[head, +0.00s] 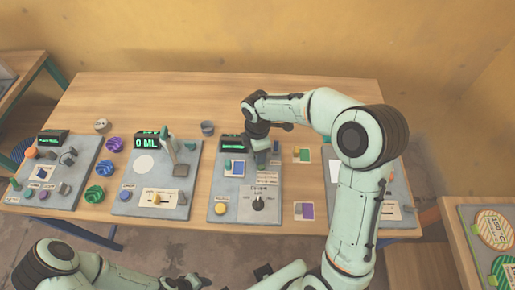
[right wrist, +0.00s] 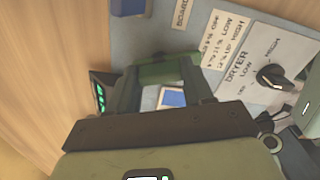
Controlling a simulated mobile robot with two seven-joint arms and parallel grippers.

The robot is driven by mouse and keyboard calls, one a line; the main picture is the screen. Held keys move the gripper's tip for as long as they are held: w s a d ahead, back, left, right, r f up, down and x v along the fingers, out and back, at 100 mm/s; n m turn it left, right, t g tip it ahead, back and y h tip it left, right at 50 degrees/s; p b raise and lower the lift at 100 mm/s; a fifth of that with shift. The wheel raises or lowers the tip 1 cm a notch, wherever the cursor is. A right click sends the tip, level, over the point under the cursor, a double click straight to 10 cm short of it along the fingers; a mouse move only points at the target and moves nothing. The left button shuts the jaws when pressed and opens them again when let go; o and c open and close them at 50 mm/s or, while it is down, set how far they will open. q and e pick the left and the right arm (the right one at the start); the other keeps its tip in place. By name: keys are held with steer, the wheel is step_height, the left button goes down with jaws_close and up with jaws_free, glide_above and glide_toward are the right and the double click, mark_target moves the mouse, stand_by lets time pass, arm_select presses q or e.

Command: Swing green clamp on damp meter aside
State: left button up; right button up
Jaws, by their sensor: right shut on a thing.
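The damp meter is most likely the grey panel (head: 228,210) at the middle of the table, with a small green-lit display (head: 232,146) at its back. My right gripper (head: 262,147) is over the back right of this panel. In the right wrist view, its two fingers (right wrist: 165,85) are shut on the green clamp (right wrist: 168,72), a dark green bar lying across between them. A small card with a blue square (right wrist: 173,97) shows between the fingers. The clamp's pivot is hidden. My left gripper (head: 190,282) is low at the bottom edge, far from the panel, its jaws unclear.
The panel also has a dryer knob (right wrist: 273,77) and a yellow button (head: 220,208). A panel with a "0 ML" display (head: 151,142) stands to the left, with coloured round pieces (head: 95,194) beyond it. Sample cards (head: 303,211) lie to the right.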

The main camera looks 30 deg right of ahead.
arm_select(q)
steer(key=shift+r, duration=0.1)
arm_select(e)
steer(key=shift+n, duration=0.3)
steer(key=o, duration=1)
steer(key=shift+o, duration=0.2)
steer(key=shift+r, duration=0.1)
arm_select(q)
steer(key=shift+w+r+p, duration=0.75)
steer(key=shift+w+r, duration=0.05)
steer(key=shift+r, duration=0.15)
arm_select(e)
step_height(320, 180, up, 13)
steer(key=shift+r, duration=0.15)
arm_select(q)
steer(key=shift+s, duration=0.1)
